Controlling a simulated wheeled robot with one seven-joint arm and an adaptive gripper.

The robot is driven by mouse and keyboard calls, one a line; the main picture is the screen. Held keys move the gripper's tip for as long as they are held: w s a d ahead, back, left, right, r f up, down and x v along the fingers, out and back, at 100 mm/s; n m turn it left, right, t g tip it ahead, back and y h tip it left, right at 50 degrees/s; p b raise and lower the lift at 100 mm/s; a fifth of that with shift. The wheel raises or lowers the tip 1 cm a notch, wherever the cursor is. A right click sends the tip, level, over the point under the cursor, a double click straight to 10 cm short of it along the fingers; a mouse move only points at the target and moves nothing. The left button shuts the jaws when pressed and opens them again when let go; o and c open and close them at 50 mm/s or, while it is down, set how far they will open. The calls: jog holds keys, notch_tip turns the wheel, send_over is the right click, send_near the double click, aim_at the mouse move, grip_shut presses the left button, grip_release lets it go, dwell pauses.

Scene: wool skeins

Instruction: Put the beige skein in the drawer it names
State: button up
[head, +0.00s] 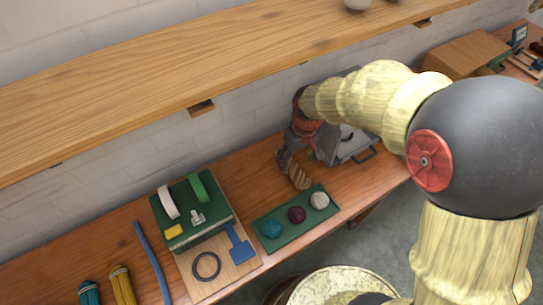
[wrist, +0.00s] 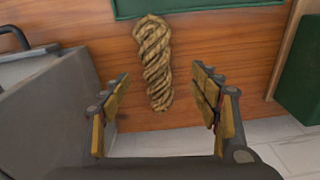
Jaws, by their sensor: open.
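The beige skein (head: 298,176) is a twisted hank lying on the wooden bench, just in front of my gripper (head: 285,158). In the wrist view the skein (wrist: 154,62) lies lengthwise between the two open fingers of my gripper (wrist: 160,82), with a gap on each side. The fingers hold nothing. A grey metal drawer unit (head: 352,146) with a dark handle stands to the right of the gripper, partly hidden by my arm. Its grey side (wrist: 48,105) shows at the left of the wrist view. I cannot read any label on it.
A green box (head: 190,208) and a wooden board (head: 237,271) are at left. Teal and mustard skeins (head: 122,286) lie further left. A shelf (head: 210,60) hangs above the bench.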

aim_at(292, 165)
jog(key=shift+w+a+r, duration=0.25)
jog(key=shift+w, duration=0.2)
jog(key=shift+w+a+r, duration=0.2)
jog(key=shift+w+a, duration=0.05)
jog(key=shift+w, duration=0.15)
jog(key=shift+w+n+t, duration=0.1)
jog(key=shift+n+t, duration=0.2)
jog(key=shift+d+f, duration=0.1)
jog(key=shift+f, duration=0.15)
notch_tip(292, 165, down, 2)
jog(key=shift+w+f+b, duration=0.1)
jog(key=shift+f+b, duration=0.1)
jog(key=shift+b, duration=0.35)
notch_tip(292, 165, down, 4)
jog(key=shift+d+f+b, duration=0.1)
jog(key=shift+b, duration=0.95)
jog(key=shift+f, duration=0.4)
jog(key=c, duration=0.3)
jog(key=c, duration=0.8)
